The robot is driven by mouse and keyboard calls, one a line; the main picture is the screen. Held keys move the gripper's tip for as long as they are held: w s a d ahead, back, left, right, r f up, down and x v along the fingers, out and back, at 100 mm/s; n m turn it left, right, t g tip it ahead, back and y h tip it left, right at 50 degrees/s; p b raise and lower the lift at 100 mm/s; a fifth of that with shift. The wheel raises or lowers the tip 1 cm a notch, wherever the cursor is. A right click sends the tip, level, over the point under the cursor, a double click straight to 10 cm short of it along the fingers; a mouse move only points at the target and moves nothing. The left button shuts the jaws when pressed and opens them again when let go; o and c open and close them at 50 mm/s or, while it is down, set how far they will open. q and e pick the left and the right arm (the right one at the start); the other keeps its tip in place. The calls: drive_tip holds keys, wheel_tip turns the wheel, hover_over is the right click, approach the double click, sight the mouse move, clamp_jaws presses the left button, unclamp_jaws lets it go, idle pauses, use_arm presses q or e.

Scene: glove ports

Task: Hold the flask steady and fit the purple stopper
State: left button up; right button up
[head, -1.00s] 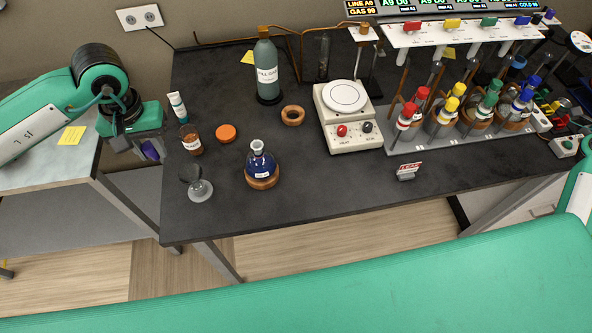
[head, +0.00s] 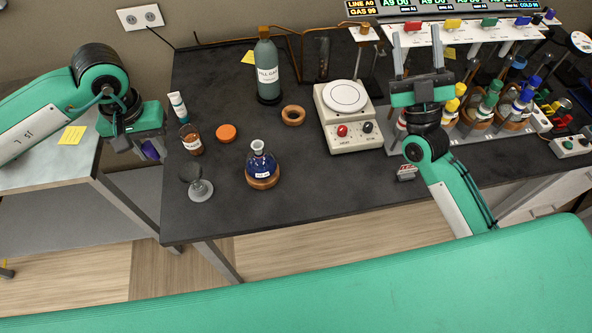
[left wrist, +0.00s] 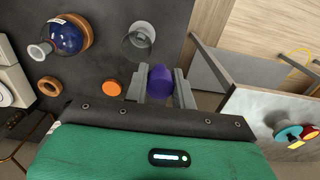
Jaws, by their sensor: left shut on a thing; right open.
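The flask (head: 262,168) holds dark blue liquid and stands upright in a cork ring on the black bench, its mouth open. It also shows in the left wrist view (left wrist: 66,38). My left gripper (head: 150,149) is shut on the purple stopper (left wrist: 160,80), left of the bench's left edge and apart from the flask. In the head view the stopper (head: 150,150) is mostly hidden by the gripper. My right gripper (head: 421,58) is open, its fingers pointing away over the rack of coloured-capped flasks, well right of the flask.
A glass funnel-like piece (head: 200,188), a brown jar (head: 191,140), an orange disc (head: 226,132) and an empty cork ring (head: 293,115) surround the flask.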

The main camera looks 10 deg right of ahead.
drive_tip(key=a+f+n+g+y, duration=0.2)
drive_tip(key=a+f+g+y, duration=0.55)
drive_tip(key=a+f, duration=0.4)
drive_tip(key=m+g, duration=0.1)
drive_tip(key=g, duration=0.7)
approach(263, 151)
drive_tip(key=x, duration=1.1)
drive_tip(key=shift+w+a, duration=0.15)
drive_tip(key=shift+a, duration=0.05)
drive_tip(key=c, duration=0.9)
drive_tip(key=o, duration=0.9)
drive_tip(key=v, duration=1.2)
drive_tip(key=shift+f, duration=0.2)
